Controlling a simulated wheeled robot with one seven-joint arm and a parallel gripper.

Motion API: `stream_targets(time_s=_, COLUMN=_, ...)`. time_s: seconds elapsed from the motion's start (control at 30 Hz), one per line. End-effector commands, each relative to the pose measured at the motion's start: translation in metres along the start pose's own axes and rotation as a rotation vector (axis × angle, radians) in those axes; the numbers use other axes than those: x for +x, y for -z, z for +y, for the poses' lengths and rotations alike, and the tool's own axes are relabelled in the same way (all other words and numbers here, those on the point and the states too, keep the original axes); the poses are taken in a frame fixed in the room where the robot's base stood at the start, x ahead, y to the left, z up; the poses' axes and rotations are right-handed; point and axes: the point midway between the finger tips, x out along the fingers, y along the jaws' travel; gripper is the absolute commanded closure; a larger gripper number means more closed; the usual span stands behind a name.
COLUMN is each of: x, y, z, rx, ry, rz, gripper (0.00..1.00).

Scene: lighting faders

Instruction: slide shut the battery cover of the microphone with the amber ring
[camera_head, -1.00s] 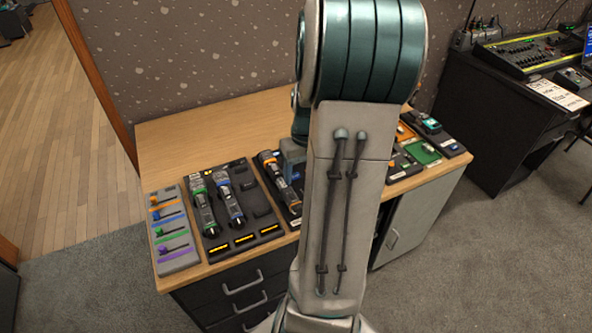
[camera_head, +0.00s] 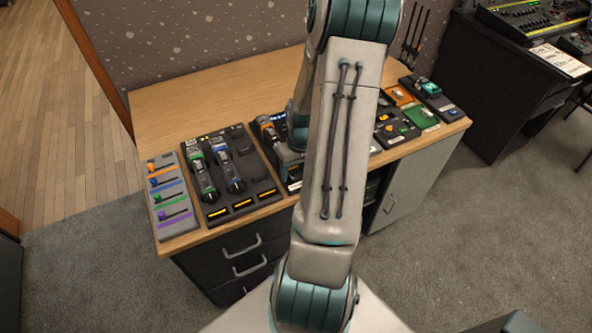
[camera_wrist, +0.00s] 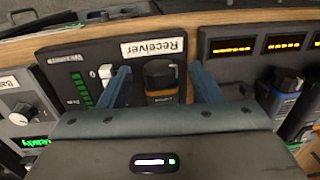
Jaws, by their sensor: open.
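The microphone with the amber ring (camera_head: 267,128) lies on a dark panel near the middle of the desk in the head view, partly hidden by my arm. In the wrist view its dark end with an orange band (camera_wrist: 162,98) shows between my two blue fingers. My gripper (camera_wrist: 162,84) is open, with one finger on each side of the microphone and visible gaps. The rest of the microphone is hidden under the gripper body, and I cannot make out its battery cover. In the head view my arm hides the fingers.
The panel under it carries a Receiver label (camera_wrist: 152,48). A green-ringed microphone (camera_head: 200,174) and a blue-ringed microphone (camera_head: 227,168) lie on the neighbouring panel. A fader panel (camera_head: 166,222) is at the desk's left end; pedals such as a green one (camera_head: 421,116) are at right.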

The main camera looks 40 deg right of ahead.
Motion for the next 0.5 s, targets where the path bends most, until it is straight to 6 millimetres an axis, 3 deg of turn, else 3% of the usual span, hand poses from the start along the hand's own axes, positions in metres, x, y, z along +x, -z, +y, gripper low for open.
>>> stream_targets(time_s=0.33, x=0.0033, y=0.0000, z=0.0000, rx=0.001, ry=0.000, rz=0.000, gripper=0.45)
stream_targets(time_s=0.5, x=0.0032, y=0.0000, z=0.0000, rx=0.001, ry=0.000, rz=0.000, gripper=0.89)
